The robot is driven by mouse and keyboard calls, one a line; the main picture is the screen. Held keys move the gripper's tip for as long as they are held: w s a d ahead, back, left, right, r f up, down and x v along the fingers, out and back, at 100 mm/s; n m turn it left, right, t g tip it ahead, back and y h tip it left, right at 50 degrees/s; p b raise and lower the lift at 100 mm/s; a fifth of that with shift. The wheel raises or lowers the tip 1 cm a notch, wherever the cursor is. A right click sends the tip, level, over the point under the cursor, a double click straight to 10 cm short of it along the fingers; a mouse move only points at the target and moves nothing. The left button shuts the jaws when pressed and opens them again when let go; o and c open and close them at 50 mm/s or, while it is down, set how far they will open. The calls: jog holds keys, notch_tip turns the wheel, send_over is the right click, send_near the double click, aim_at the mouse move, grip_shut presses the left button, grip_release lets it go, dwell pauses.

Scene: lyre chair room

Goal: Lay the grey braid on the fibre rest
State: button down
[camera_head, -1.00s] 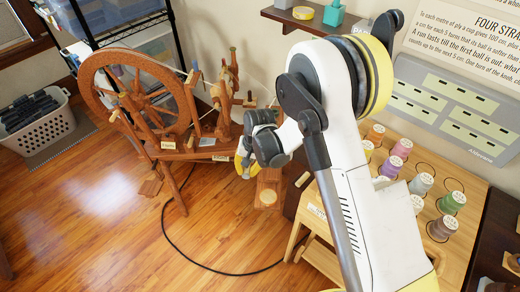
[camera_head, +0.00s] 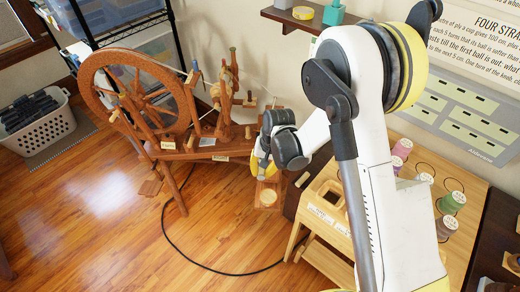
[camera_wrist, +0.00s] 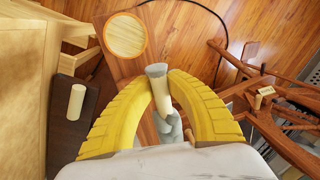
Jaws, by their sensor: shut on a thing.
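My gripper (camera_wrist: 161,88) has its yellow fingers closed around a pale grey, rounded, twisted thing that looks like the grey braid (camera_wrist: 166,98). One blunt grey end sticks out past the fingertips, and the lower part is hidden by the gripper. In the head view my gripper (camera_head: 262,172) hangs above a narrow wooden stand with a round pale pad (camera_head: 268,197). The pad also shows in the wrist view (camera_wrist: 125,36), ahead and left of the held end and apart from it. I cannot tell for sure whether this stand is the fibre rest; no label is readable.
A spinning wheel (camera_head: 140,92) stands left of my gripper. A wooden box with an opening (camera_head: 328,196) and a table with thread spools (camera_head: 452,202) lie to the right. A black cable (camera_head: 190,258) curves over the floor. A basket (camera_head: 38,120) is far left.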

jog(key=shift+s+d+r, duration=0.15)
jog(key=shift+d+r, duration=0.05)
jog(key=shift+d, duration=0.55)
jog(key=shift+s+d+r, duration=0.15)
jog(key=shift+d, duration=0.55)
jog(key=shift+f, duration=0.1)
jog(key=shift+f, duration=0.85)
jog(key=shift+f, duration=0.1)
jog(key=shift+f, duration=0.3)
jog(key=c, duration=1.3)
grip_release()
